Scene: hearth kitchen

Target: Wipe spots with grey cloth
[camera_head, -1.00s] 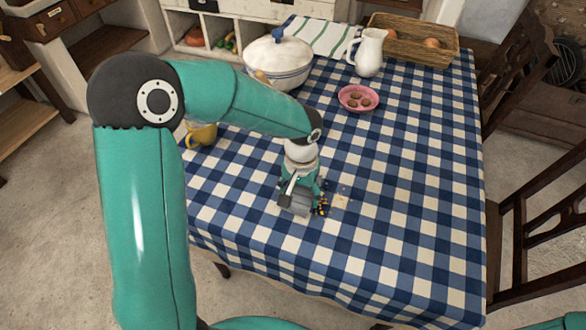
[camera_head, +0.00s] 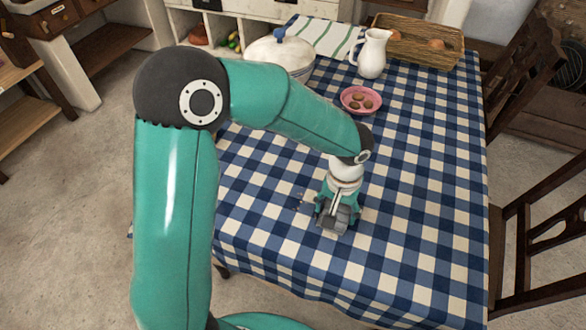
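My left gripper (camera_head: 336,218) points down at the blue-and-white checked tablecloth (camera_head: 410,190), low over or on the near middle of the table. Its fingers are seen from above and behind, so I cannot tell whether they are open or shut. I cannot make out the grey cloth; it may be hidden under the gripper. A small patch of dark specks (camera_head: 301,203) shows on the tablecloth just left of the gripper. Any spots directly beneath the gripper are hidden. My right gripper is not in view.
A pink bowl with small brown items (camera_head: 348,107), a white pitcher (camera_head: 370,55), a wicker basket (camera_head: 405,55), a striped towel (camera_head: 330,38) and a white lidded pot (camera_head: 273,55) stand toward the back. Chairs (camera_head: 525,235) line the right side. The table's right half is clear.

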